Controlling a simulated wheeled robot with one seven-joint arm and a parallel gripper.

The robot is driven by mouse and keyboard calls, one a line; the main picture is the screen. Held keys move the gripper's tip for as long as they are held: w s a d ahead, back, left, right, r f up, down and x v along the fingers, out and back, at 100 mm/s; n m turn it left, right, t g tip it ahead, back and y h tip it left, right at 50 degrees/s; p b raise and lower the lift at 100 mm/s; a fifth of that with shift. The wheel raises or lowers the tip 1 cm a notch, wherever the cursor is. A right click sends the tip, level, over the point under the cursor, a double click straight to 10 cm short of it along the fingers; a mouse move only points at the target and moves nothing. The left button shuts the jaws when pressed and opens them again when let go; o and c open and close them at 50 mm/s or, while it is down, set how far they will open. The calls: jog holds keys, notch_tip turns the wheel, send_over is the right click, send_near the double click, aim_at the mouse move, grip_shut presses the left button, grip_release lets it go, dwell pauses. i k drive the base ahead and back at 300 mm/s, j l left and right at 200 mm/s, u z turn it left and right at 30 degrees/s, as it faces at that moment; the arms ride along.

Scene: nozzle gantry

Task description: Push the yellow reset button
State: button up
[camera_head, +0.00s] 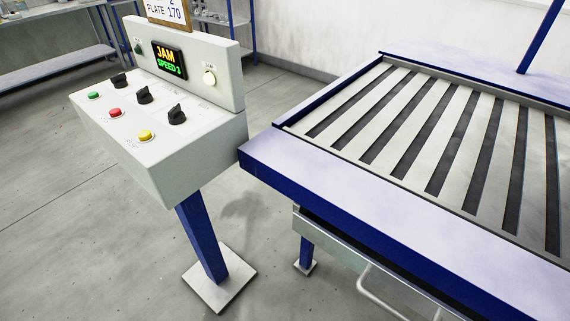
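Several black knobs (177,115) stand in a row behind the buttons. The console's display (168,59) reads "JAM" and "SPEED 3". My gripper is not in view.
A slatted table (330,190) with a blue frame fills the right side, close beside the console. The console stands on a blue post (203,240) with a white foot plate (219,277). The floor at left is clear. Shelving (55,70) stands at the back left.

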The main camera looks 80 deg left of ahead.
aim_at(145, 134)
jog(key=u, duration=3.15)
